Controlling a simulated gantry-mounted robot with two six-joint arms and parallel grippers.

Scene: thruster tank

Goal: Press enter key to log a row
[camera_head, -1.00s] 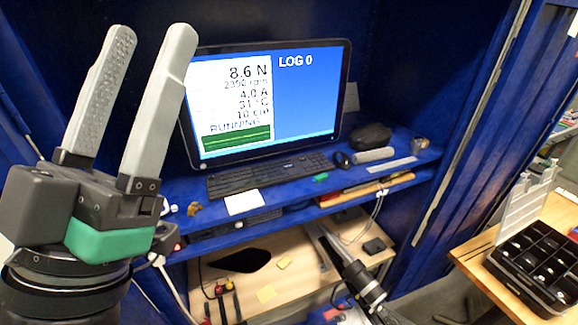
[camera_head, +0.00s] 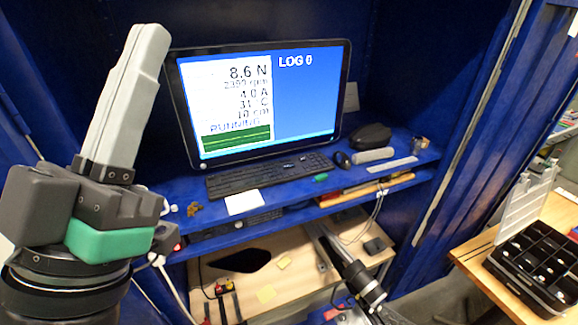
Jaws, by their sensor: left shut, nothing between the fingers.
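The black keyboard (camera_head: 270,174) lies on the blue shelf in front of the monitor (camera_head: 262,100). The enter key is too small to make out. The screen reads "LOG 0" on the right, with 8.6 N, 4.0 A, 31 °C, 10 cm and RUNNING on the left. My left gripper (camera_head: 148,32) is large in the left foreground, raised with fingers pointing up. Its fingers are shut together with nothing between them, and it is well apart from the keyboard.
A mouse (camera_head: 342,160), a black pouch (camera_head: 371,136) and a grey cylinder (camera_head: 373,155) lie right of the keyboard. A white note (camera_head: 244,202) and a green item (camera_head: 321,177) lie in front. A black compartment box (camera_head: 535,262) stands on the table at right.

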